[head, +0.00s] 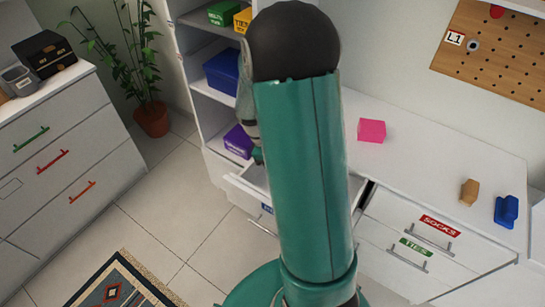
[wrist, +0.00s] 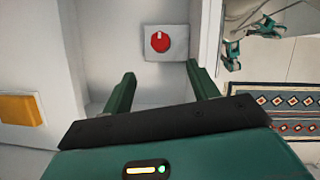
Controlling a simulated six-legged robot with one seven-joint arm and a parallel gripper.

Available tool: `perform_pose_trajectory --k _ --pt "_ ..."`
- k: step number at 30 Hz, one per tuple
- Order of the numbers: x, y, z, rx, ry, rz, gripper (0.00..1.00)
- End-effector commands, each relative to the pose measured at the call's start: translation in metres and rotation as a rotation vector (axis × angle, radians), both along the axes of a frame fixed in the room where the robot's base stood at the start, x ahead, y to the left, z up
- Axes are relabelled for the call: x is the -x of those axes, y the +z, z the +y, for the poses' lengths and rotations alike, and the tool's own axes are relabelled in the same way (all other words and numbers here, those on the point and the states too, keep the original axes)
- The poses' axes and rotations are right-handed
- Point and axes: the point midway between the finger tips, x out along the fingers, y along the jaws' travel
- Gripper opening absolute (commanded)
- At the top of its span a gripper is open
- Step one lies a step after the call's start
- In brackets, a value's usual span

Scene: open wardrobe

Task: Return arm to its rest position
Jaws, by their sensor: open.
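My arm fills the middle of the head view as a thick green link with a black joint at its top. My gripper (wrist: 161,72) shows in the wrist view with its two green fingers wide apart and nothing between them. The fingers point toward a white drawer-like space. A red round thing with a small white mark (wrist: 160,42) lies on a light grey square (wrist: 178,55) beyond the fingertips. In the head view, an open white drawer (head: 233,184) is below the gripper end, which the arm mostly hides.
A white shelf unit holds green, yellow, blue and purple boxes (head: 222,72). A pink block (head: 371,131), a tan block (head: 469,192) and a blue thing (head: 506,211) stand on the white counter (head: 430,150). A dresser (head: 60,160), plant (head: 150,118) and rug (head: 115,285) are at left.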

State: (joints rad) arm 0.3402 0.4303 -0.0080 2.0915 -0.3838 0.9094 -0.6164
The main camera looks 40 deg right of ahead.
Motion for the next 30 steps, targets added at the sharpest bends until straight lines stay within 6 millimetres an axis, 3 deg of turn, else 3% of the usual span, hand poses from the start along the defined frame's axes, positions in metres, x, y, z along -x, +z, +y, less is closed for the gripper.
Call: perform_pose_trajectory --k 8,11,20,30 --pt "0.000 0.001 0.000 0.001 -0.001 -0.003 0.59" --pt "-0.002 0.011 0.005 0.008 -0.012 -0.028 0.59" --pt "-0.003 0.097 0.055 0.032 -0.135 -0.258 0.59" --pt "0.026 0.183 0.121 -0.022 -0.297 -0.541 0.59"
